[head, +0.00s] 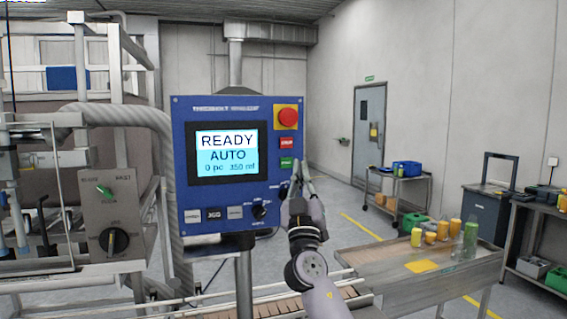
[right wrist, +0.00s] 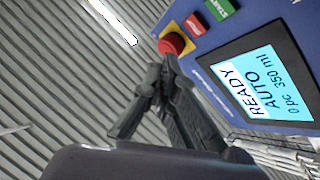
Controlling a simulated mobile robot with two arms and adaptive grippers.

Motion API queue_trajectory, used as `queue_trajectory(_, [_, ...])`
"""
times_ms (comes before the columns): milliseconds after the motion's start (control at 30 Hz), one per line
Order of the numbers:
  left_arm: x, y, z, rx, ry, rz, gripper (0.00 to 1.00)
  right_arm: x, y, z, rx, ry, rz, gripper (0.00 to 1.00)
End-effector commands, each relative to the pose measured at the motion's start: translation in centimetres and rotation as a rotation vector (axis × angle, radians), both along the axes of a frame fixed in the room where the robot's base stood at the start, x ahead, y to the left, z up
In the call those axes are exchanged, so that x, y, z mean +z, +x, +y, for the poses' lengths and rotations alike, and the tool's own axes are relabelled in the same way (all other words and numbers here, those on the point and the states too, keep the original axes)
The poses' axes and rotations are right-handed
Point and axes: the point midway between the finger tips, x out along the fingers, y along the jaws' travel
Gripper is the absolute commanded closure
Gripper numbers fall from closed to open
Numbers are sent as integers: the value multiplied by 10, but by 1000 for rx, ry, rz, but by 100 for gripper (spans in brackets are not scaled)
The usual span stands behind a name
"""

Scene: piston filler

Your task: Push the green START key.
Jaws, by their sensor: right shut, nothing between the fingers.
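The green START key (head: 286,162) is on the right side of the blue control panel (head: 181,135), below a red key. The START key also shows at the top of the right wrist view (right wrist: 221,8). My right gripper (head: 298,167) is shut and empty. In the head view its fingertips appear just right of the START key, by the panel's right edge. In the right wrist view the right gripper (right wrist: 165,73) points toward the panel; whether it touches is not clear. The screen (head: 226,153) reads READY, AUTO, 0 pc, 350 ml. My left gripper is not in view.
The red STOP key (head: 288,143) and the red emergency button (head: 287,116) on yellow sit above START. A black knob (head: 259,212) is lower on the panel. A metal table (head: 375,262) with yellow containers stands right; machine frames stand left.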

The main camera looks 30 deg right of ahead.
Motion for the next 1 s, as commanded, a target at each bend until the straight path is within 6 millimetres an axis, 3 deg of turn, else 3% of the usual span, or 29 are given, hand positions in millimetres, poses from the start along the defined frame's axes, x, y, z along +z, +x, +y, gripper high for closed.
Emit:
queue_trajectory(367, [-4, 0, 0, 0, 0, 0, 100, -1, 7, -2, 0, 1, 0, 100])
queue_trajectory(767, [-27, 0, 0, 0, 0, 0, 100, -3, 61, -15, -1, 1, 2, 100])
queue_trajectory(1000, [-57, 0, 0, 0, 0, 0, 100, -5, 79, -19, 0, 1, -1, 100])
